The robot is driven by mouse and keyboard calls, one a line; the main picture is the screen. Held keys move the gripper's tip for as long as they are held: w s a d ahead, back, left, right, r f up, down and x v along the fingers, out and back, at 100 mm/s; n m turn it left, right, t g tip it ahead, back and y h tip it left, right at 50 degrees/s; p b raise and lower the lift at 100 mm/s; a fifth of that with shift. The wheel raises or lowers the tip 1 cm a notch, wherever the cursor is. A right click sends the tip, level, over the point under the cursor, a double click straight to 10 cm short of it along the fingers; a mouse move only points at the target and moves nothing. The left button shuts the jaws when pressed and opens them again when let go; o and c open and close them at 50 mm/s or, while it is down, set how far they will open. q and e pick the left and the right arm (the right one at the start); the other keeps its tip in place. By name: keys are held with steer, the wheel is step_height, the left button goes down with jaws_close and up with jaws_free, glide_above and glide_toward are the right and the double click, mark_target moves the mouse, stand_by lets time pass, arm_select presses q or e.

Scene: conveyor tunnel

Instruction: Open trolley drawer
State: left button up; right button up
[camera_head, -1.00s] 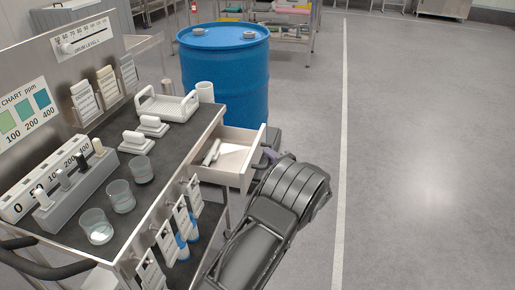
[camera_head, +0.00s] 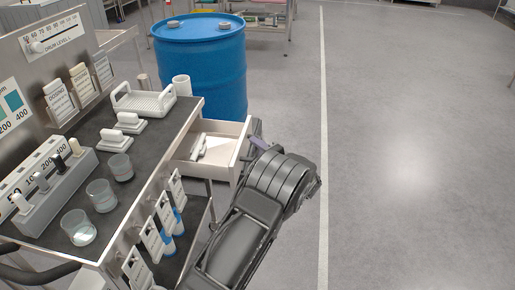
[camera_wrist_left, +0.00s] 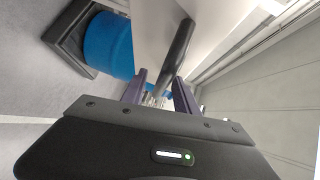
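The trolley (camera_head: 110,215) stands at the left in the head view. Its white drawer (camera_head: 241,152) is pulled well out at the far right corner, and white items (camera_head: 199,148) lie inside. My left gripper (camera_head: 257,143) is at the outer face of the drawer front. In the left wrist view its two purple fingers (camera_wrist_left: 161,82) are apart, with the dark bar handle (camera_wrist_left: 179,48) running between and beyond them, nearer the right finger. Firm contact with the handle does not show. My right gripper is out of view.
A blue drum (camera_head: 205,65) stands right behind the drawer. The floor to the right is clear, with a white line (camera_head: 323,150).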

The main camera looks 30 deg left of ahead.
arm_select(q)
steer(key=shift+d, duration=0.1)
steer(key=v, duration=0.7)
steer(key=shift+s+d, duration=0.2)
steer(key=shift+d, duration=0.1)
steer(key=s+d+f+t+h+p, duration=0.1)
steer(key=s+d+f+h+p, duration=0.1)
steer(key=f+h, duration=0.35)
steer(key=s+d+f+t+h+p, duration=0.1)
steer(key=s+d+f+h+p, duration=0.1)
steer(key=f, duration=0.6)
steer(key=s+d+f+n+g+h+p, duration=0.1)
steer(key=s+d+f+n+g+h, duration=0.1)
steer(key=s+d+f+h, duration=0.45)
steer(key=s+d+n+g+h+p, duration=0.1)
steer(key=s+d+g, duration=0.1)
steer(key=s+d, duration=0.3)
steer(key=s+d+n+g+h, duration=0.1)
steer(key=s+d, duration=0.4)
steer(key=s, duration=0.8)
steer(key=s+d+n+g+h+p, duration=0.1)
steer(key=s+d+g+h, duration=0.2)
steer(key=s, duration=0.6)
steer(key=d, duration=0.2)
steer(key=shift+d+g+p, duration=0.3)
steer(key=shift+d, duration=0.05)
